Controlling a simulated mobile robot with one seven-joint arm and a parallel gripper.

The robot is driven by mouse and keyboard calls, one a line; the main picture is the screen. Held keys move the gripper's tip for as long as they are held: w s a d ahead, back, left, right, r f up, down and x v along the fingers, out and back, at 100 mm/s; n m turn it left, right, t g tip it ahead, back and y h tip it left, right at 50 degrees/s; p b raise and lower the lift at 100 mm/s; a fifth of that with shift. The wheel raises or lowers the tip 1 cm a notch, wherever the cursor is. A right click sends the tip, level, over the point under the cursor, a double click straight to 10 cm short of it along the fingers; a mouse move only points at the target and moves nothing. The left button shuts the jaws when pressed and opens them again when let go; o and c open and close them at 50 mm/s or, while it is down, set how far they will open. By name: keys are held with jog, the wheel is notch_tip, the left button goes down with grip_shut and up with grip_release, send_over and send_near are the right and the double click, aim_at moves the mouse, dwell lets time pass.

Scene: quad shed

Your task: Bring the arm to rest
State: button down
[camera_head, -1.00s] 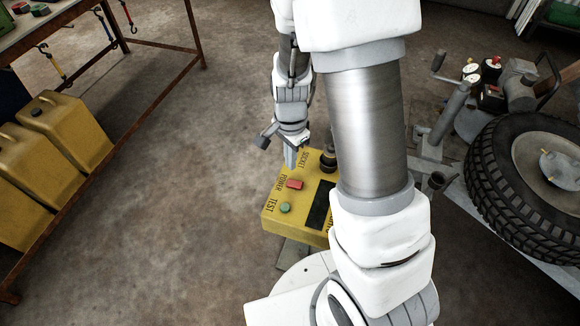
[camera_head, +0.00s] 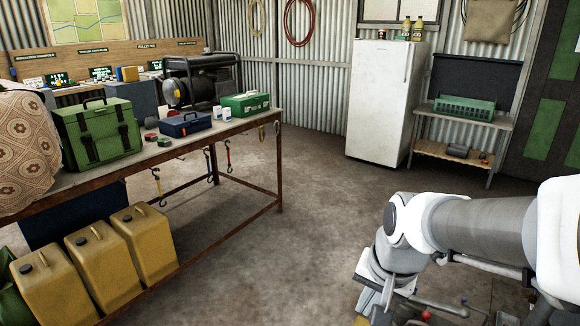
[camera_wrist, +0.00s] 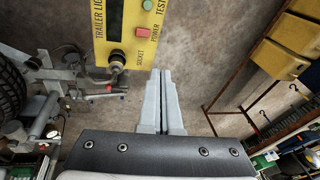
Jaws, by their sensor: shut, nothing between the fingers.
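My gripper (camera_wrist: 163,102) shows in the wrist view with its two grey fingers together and nothing between them. It points over the bare concrete floor. A yellow box (camera_wrist: 130,32) marked TRAILER LIGHT, SOCKET, POWER and TEST is just ahead and to the left of the fingertips, apart from them. In the head view my arm (camera_head: 460,235) reaches in from the lower right and is bent. The fingers are not clearly seen there.
A workbench (camera_head: 200,142) with green and blue cases stands at left, with yellow cans (camera_head: 143,243) below it. A white fridge (camera_head: 380,100) and a small shelf table (camera_head: 460,151) stand at the back. The middle floor is open. A tyre (camera_wrist: 10,92) shows at the wrist view's left edge.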

jog(key=s+d+r+n+t+p, duration=0.1)
jog(key=s+r+n+t, duration=0.2)
jog(key=s+r+n, duration=0.5)
notch_tip(320, 180, up, 20)
jog(key=m+p, duration=0.2)
jog(key=p, duration=1.6)
jog(key=shift+s+f+h+p, duration=0.15)
jog(key=shift+s+h+p, duration=0.2)
jog(key=shift+h, duration=0.05)
